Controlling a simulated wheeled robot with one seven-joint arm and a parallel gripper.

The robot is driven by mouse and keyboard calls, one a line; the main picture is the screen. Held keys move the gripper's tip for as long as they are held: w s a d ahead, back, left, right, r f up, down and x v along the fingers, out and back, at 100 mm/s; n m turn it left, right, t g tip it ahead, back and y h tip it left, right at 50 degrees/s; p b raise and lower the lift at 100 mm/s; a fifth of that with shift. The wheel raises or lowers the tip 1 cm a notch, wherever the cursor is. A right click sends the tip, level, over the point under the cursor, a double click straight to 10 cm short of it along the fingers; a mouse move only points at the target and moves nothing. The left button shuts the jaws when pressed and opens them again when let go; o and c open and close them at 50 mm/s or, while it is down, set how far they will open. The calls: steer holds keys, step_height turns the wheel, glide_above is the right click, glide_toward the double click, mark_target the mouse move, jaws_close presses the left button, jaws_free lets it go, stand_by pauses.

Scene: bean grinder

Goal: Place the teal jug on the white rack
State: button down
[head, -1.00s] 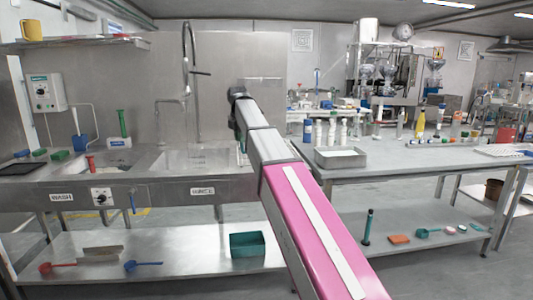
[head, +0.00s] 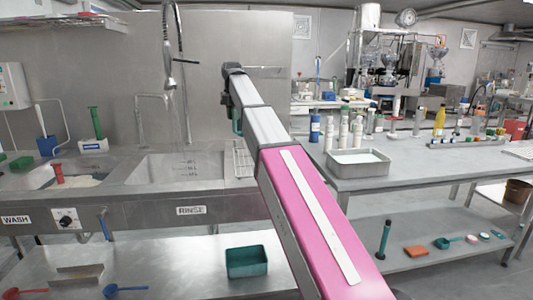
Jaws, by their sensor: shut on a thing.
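My arm reaches forward from the lower right of the head view, and my gripper (head: 227,98) is at its far end, mostly hidden by my own arm. A narrow teal piece, seemingly the teal jug (head: 237,121), shows just below the gripper, which is shut on it. Most of the jug is hidden behind my arm. The white rack (head: 242,158) is a wire rack on the steel counter just right of the rinse sink, partly covered by my arm. The jug appears above the rack in the picture; the gap between them cannot be judged.
The rinse sink (head: 182,168) with a tall tap (head: 171,45) lies left of the rack. A steel tray (head: 358,163) and several bottles stand on the right bench. A teal bin (head: 247,262) sits on the lower shelf. A floor gap separates the two benches.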

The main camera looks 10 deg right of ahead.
steer(key=s+d+f, duration=0.4)
steer(key=d+f, duration=0.6)
steer(key=f, duration=0.1)
steer(key=shift+s+d, duration=0.2)
steer(key=shift+s, duration=0.2)
steer(key=c, duration=1.6)
jaws_free()
steer(key=o, duration=0.5)
steer(key=shift+r, duration=0.1)
step_height(320, 180, up, 12)
